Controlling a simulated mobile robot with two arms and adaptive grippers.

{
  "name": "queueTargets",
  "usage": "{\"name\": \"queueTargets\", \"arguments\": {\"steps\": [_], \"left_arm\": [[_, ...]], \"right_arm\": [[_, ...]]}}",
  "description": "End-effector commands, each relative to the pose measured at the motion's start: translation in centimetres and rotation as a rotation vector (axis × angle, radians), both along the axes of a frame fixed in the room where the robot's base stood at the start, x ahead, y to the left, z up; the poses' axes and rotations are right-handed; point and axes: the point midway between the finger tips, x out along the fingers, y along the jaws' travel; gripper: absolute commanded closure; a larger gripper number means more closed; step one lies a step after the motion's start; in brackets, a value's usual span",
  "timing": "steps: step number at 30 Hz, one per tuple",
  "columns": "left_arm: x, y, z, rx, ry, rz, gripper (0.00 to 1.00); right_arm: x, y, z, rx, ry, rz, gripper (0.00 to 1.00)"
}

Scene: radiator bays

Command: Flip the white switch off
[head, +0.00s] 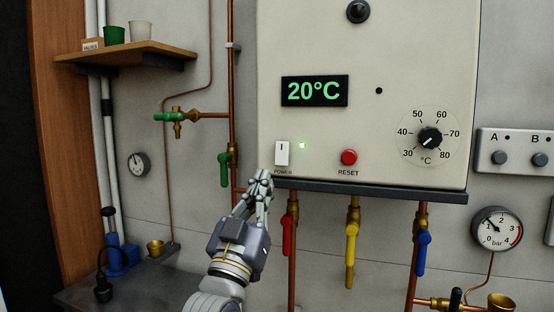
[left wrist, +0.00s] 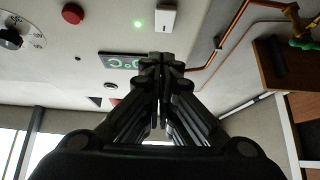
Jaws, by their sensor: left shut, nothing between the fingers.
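The white switch (head: 282,153) is a small rocker marked "I" above the label POWER, low on the left of the cream boiler panel (head: 330,135). A green light (head: 302,146) glows just right of it. My left gripper (head: 260,178) is shut and empty, with its tips just below and left of the switch in the head view; I cannot tell if they touch the panel. In the left wrist view the switch (left wrist: 166,21) lies beyond the shut fingertips (left wrist: 161,58), apart from them in the picture. My right gripper is not in view.
A red RESET button (head: 348,157) and a temperature dial (head: 429,138) sit right of the switch. Red (head: 288,235), yellow (head: 350,255) and blue (head: 423,253) valve handles hang below the panel. A green-handled valve (head: 225,168) stands close to its left.

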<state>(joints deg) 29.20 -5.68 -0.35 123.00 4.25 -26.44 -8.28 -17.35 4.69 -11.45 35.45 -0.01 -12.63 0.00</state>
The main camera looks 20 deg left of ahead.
Motion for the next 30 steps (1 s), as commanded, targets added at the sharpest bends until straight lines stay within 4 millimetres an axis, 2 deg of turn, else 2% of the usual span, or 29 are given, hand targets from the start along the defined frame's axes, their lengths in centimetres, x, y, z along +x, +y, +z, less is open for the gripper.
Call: {"name": "queueTargets", "arguments": {"steps": [1, 8, 15, 21, 30], "left_arm": [[1.0, 0.0, 1.3, -0.001, -0.001, -0.001, 1.00], [4.8, -0.2, 4.0, 0.000, 0.000, 0.000, 1.00], [7.6, -0.3, 3.1, 0.001, 0.002, 0.000, 1.00], [8.4, -0.3, 2.8, 0.001, 0.000, 0.001, 1.00], [8.5, -0.3, 2.7, 0.001, 0.000, 0.001, 1.00]], "right_arm": [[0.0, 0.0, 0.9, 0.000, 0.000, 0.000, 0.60], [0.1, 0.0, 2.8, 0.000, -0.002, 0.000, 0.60], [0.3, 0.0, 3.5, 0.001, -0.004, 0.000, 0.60], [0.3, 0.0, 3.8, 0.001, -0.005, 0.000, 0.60], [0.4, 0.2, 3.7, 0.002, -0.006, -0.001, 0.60]]}}
